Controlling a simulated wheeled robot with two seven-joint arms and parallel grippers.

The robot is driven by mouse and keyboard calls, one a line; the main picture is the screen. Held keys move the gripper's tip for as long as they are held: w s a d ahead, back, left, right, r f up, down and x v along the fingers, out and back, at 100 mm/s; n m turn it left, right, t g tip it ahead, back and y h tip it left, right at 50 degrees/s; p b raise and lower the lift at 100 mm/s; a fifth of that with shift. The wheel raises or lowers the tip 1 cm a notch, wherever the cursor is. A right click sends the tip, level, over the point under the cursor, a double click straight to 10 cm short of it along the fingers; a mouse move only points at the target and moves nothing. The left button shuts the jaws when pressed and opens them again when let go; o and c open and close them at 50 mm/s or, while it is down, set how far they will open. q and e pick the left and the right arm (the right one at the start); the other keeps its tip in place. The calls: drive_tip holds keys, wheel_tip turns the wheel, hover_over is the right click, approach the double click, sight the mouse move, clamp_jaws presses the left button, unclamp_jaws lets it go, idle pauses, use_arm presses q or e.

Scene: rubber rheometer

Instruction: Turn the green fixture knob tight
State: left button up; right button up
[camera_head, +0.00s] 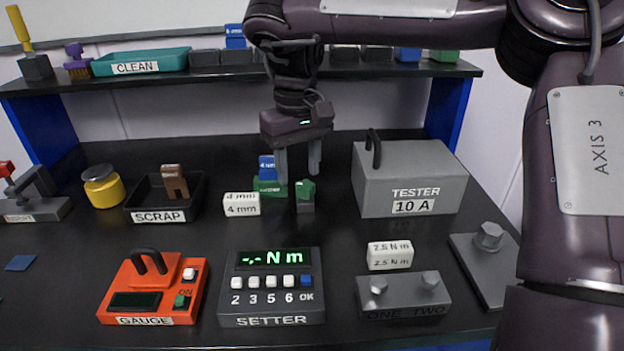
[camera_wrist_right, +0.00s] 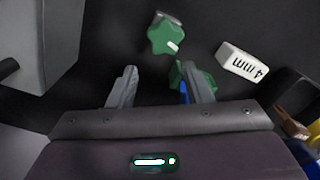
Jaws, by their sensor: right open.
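The green fixture knob (camera_head: 305,189) stands on a dark grey base in the middle of the dark worktop. In the right wrist view the star-shaped green knob (camera_wrist_right: 163,38) has a white mark on one lobe and lies beyond the fingertips. My right gripper (camera_head: 299,172) points down just behind the knob, fingers apart, with nothing between them. It also shows in the wrist view (camera_wrist_right: 159,78). The knob appears clear of both fingers. My left gripper is not in view.
A green block (camera_head: 268,188) with a blue block (camera_head: 266,165) on it stands close beside the left finger. A white 4 mm block (camera_head: 241,205) lies left of the knob. The grey tester (camera_head: 430,175) stands right. The setter (camera_head: 272,290) stands in front.

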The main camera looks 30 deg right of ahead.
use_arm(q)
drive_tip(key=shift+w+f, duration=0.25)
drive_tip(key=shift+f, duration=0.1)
use_arm(e)
drive_tip(key=shift+f, duration=0.4)
